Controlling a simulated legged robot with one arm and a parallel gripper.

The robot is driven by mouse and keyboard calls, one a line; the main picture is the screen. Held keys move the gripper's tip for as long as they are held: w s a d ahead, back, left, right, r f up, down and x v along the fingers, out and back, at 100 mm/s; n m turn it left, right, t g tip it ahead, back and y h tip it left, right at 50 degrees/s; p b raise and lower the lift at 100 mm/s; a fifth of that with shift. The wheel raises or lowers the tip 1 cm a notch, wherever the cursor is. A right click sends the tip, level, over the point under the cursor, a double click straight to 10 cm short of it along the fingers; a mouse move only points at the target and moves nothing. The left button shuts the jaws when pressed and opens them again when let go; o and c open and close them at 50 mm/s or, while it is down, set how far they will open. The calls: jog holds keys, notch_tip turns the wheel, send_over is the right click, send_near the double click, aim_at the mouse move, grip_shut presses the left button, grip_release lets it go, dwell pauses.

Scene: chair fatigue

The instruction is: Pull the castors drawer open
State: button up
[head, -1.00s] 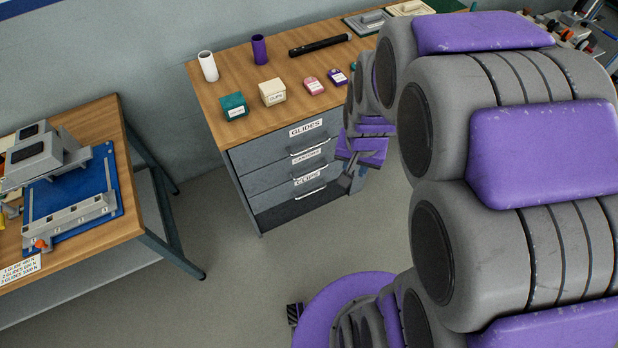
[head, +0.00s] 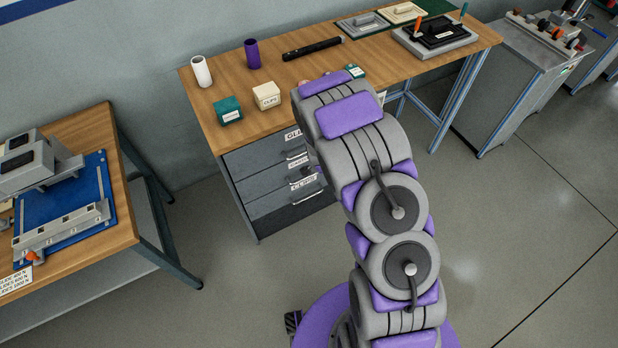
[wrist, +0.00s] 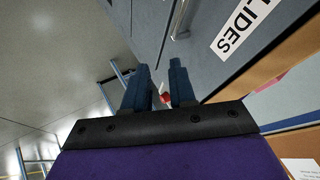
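The castors drawer (head: 264,182) is the middle of three grey drawers under the wooden bench in the head view. Its front looks closed, and its label is partly covered by my arm. In the wrist view, my gripper (wrist: 158,85) is open, with two dark blue fingers apart. A small red thing shows between or beyond the fingers; I cannot tell what it is. The GLIDES label (wrist: 240,28) and part of a drawer handle (wrist: 181,22) lie beyond the fingertips. No contact with a handle shows. In the head view my arm mostly hides the gripper.
The bench top (head: 222,72) carries a white cylinder (head: 201,71), a purple cylinder (head: 252,54), a teal box (head: 228,110) and a cream box (head: 266,96). Another table (head: 85,130) stands at the left. The floor between them is clear.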

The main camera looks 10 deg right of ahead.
notch_tip(320, 180, down, 15)
jog(key=a+m+t, duration=0.2)
jog(key=m+t, duration=0.1)
jog(key=t, duration=0.1)
jog(key=s+a+f+m+t+b, duration=0.1)
jog(key=s+a+f+m, duration=0.1)
jog(key=s+a+f, duration=0.25)
jog(key=m+t+b, duration=0.1)
jog(key=m+t, duration=0.1)
jog(key=t, duration=0.1)
send_near(307, 177)
jog(key=shift+y, duration=0.4)
jog(key=w+b, duration=0.1)
jog(key=w, duration=0.2)
jog(key=w+f+b, duration=0.1)
jog(key=w, duration=0.2)
jog(key=w+d+f, duration=0.1)
jog(key=w, duration=0.2)
jog(key=shift+w+d+b, duration=0.1)
jog(key=shift+w+b, duration=0.15)
jog(key=shift+b, duration=0.15)
jog(key=shift+w, duration=0.35)
jog(key=shift+d, duration=0.1)
jog(key=c, duration=0.4)
jog(key=shift+f+g, duration=0.1)
jog(key=shift+g, duration=0.2)
grip_shut()
